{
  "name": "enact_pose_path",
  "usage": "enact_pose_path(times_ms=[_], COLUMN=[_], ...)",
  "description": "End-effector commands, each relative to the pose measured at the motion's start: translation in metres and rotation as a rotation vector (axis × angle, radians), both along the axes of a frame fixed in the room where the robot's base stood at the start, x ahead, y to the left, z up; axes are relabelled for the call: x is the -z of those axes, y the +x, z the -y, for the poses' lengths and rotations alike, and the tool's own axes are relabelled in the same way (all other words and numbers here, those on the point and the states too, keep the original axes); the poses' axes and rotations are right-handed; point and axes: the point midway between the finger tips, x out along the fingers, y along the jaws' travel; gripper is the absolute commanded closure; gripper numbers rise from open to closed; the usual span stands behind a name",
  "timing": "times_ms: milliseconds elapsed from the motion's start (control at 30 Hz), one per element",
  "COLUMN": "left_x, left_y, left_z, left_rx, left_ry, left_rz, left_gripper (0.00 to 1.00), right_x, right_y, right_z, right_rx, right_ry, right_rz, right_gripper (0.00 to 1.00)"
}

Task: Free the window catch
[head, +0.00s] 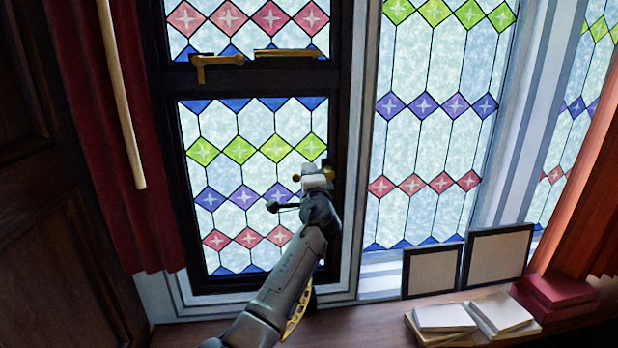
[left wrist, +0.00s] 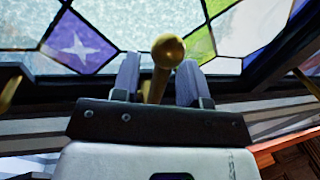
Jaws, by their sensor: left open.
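The window catch (head: 329,171) is a small brass piece at the right side of the dark-framed lower leaded window, mostly hidden behind my left gripper (head: 317,176) in the head view. In the left wrist view, its round brass knob and stem (left wrist: 168,50) stand between the two grey fingers of my left gripper (left wrist: 158,78). The fingers are open, one on each side of the stem. I cannot tell whether either finger touches it. The lower window (head: 255,150) looks closed in its frame. My right gripper is not in view.
A brass handle (head: 215,61) and a brass bar (head: 288,53) sit on the crossbar above. A red curtain (head: 110,140) and a wooden pole (head: 122,95) hang at left.

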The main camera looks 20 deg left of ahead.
Motion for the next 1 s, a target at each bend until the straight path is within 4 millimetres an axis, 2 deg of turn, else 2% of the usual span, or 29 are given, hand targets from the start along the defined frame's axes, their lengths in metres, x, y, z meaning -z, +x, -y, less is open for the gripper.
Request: enact_pose_path(times_ms=[267,433,1000], left_x=[0.002,0.006,0.023], left_y=[-0.003,-0.014,-0.087], left_z=[0.002,0.009,0.047], left_rx=[0.0,0.001,0.001], left_ry=[-0.001,-0.002,-0.002], left_rz=[0.0,0.002,0.001], left_gripper=[0.6,0.6,0.6], right_x=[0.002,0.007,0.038], right_y=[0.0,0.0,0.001], right_z=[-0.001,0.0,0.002], right_rx=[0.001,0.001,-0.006], right_ry=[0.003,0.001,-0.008], right_rz=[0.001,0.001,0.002], right_gripper=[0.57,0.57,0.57])
